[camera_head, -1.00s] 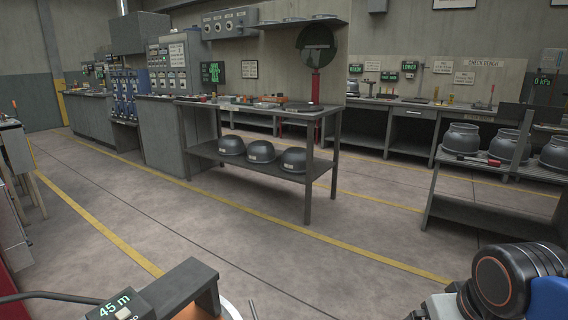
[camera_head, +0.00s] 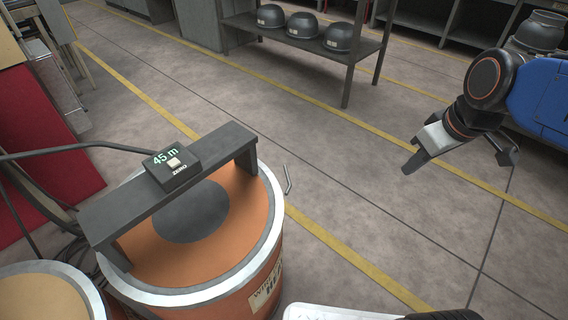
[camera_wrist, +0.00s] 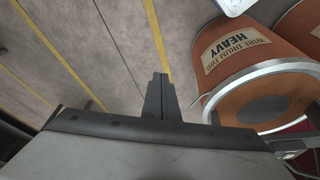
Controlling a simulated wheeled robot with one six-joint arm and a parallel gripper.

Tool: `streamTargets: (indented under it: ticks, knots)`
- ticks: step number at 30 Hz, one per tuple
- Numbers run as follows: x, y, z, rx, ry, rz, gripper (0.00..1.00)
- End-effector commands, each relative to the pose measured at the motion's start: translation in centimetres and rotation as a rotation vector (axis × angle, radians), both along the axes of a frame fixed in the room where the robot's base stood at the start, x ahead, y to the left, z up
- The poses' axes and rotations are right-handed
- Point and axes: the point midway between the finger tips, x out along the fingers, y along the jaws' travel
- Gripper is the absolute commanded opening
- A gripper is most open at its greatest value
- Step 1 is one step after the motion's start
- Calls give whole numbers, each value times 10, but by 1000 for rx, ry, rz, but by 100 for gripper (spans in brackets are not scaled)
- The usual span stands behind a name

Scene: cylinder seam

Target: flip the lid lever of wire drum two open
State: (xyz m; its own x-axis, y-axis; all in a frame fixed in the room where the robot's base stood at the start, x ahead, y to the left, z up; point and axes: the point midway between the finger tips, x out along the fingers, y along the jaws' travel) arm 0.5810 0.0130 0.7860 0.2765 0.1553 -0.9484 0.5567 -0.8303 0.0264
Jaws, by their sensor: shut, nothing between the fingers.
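Wire drum two (camera_head: 265,262) is an orange drum with a pale metal rim at the lower middle of the head view. Its label reads "WIRE DRUM TWO HEAVY" in the wrist view (camera_wrist: 222,75). A thin bent grey lever (camera_head: 287,181) stands at the right side of its rim; a small grey piece by the rim in the wrist view (camera_wrist: 201,98) looks like the same lever. My gripper (camera_head: 408,168) is to the right of the drum and lever, apart from both, over open floor. Its fingers are together and empty in the wrist view (camera_wrist: 160,76).
A dark bridge (camera_head: 110,213) with a "45 m" display box (camera_head: 172,168) spans the drum's top. A second drum (camera_head: 50,298) stands at lower left. A rack with several dark domes (camera_head: 318,43) stands behind. Floor between drum and gripper is clear.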

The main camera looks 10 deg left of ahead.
Motion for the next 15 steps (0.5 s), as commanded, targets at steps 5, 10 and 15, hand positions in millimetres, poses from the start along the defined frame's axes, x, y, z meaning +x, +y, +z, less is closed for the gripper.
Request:
streamTargets:
  ticks: [5, 10, 15]
  knots:
    - [28, 35, 0, -7, 19, 185, 0]
    - [53, 70, -2, -9, 30, 361, 0]
    - [74, 108, -8, -9, 38, 537, 0]
